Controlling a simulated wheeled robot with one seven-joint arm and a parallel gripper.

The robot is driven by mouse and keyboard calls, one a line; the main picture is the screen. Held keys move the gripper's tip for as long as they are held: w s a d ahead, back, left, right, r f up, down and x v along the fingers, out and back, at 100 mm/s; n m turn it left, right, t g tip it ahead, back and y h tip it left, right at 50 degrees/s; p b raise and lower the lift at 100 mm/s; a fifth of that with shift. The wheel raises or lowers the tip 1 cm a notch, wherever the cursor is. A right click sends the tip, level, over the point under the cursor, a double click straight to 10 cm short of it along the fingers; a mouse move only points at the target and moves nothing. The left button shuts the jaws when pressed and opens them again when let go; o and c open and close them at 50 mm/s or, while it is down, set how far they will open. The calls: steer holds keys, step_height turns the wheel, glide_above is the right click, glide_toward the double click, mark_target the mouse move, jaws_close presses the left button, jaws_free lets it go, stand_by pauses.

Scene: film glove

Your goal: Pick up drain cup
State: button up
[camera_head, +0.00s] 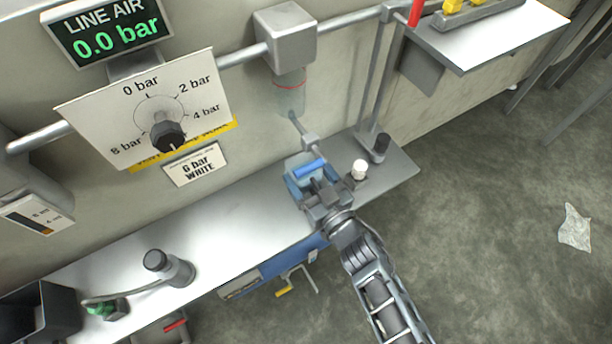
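A light blue, square-looking cup (293,176), which looks like the drain cup, stands on the grey metal shelf, below the clear bowl of the air filter. A brighter blue bar (310,168) crosses its near side. My gripper (316,186) is right at this cup, reaching in from the lower right and hiding part of its near side. The fingers are small and dark here. I cannot tell whether they are open or shut, or whether they touch the cup.
The clear filter bowl (290,93) and its drain pipe (297,124) hang just above the cup. A white-topped fitting (360,169) and a black-capped post (380,147) stand close on the right. The shelf (235,215) is clear to the left, up to a black-capped cylinder (170,267).

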steer(key=c, duration=0.8)
